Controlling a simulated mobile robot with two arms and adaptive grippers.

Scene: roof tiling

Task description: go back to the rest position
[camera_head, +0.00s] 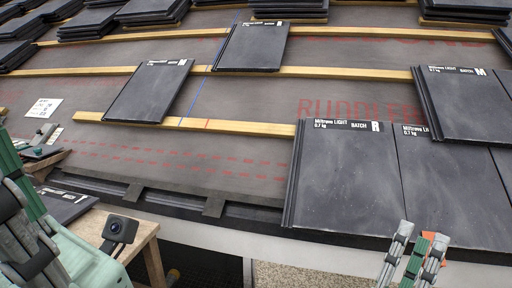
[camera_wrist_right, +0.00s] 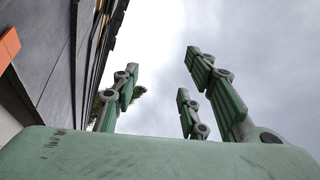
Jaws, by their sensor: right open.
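My right gripper (camera_head: 412,250) shows at the bottom right of the head view, in front of the lower edge of the laid roof tiles (camera_head: 345,185). Its fingers point up, are spread apart and hold nothing. In the right wrist view the open fingers (camera_wrist_right: 165,90) stand against a grey sky, with nothing between them. My left gripper (camera_head: 22,215) is only partly in view at the left edge of the head view, green and dark, beside a small black camera. Its fingertips are cut off or overlapped, so its opening is unclear.
A wooden bench (camera_head: 138,232) with a dark tile (camera_head: 62,203) stands at lower left. Single tiles lie on the wooden battens (camera_head: 228,127), one at left (camera_head: 150,92) and one higher up (camera_head: 252,47). Tile stacks (camera_head: 150,12) line the top. Grey membrane (camera_head: 240,100) lies bare mid-roof.

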